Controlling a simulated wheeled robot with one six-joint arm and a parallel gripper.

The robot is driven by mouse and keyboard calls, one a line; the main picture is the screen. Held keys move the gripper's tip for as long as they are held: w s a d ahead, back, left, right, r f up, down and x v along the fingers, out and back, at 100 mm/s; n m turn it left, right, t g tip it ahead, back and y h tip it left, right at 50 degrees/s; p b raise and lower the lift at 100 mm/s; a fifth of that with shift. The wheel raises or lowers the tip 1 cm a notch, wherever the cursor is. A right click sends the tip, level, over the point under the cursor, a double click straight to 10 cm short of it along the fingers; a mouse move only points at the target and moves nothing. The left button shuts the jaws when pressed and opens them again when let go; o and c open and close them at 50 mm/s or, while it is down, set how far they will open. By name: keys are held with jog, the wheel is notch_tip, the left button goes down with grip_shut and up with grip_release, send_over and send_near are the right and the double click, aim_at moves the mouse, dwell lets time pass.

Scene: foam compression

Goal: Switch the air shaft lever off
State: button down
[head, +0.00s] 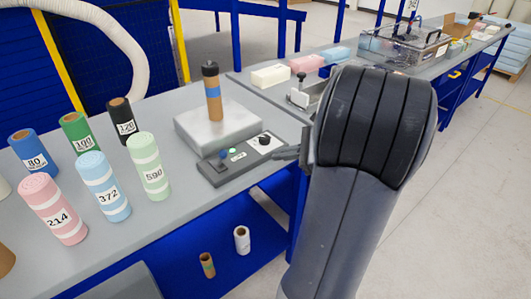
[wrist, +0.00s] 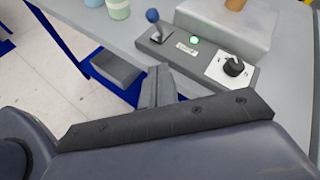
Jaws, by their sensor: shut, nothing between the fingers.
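A grey control box (head: 215,172) sits on the table in front of the metal block. On it are a small lever with a blue tip (wrist: 152,16), a lit green button (wrist: 194,40) and a black rotary knob (wrist: 233,66) on a white plate. The blue-tipped lever (head: 222,154) is at the box's left end in the head view.
A metal block (head: 195,132) with an upright brown shaft (head: 212,100) stands behind the box. Numbered rolls, including a green 590 roll (head: 148,167), stand to the left. Two small rolls (head: 242,240) sit below the table. A second table with foam blocks (head: 270,76) lies behind.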

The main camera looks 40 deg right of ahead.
send_near(220, 159)
notch_tip(220, 159, down, 3)
jog(key=d, duration=0.1)
jog(key=shift+w+a+r+p, duration=0.25)
jog(key=shift+w+a+r, duration=0.1)
jog(key=shift+w+a, duration=0.35)
jog(key=shift+w+a+r+p, duration=0.25)
jog(key=shift+w+a+r, duration=0.1)
jog(key=shift+w+a, duration=0.35)
jog(key=shift+w+r+p, duration=0.1)
jog(key=shift+r+p, duration=0.05)
jog(key=shift+p, duration=0.2)
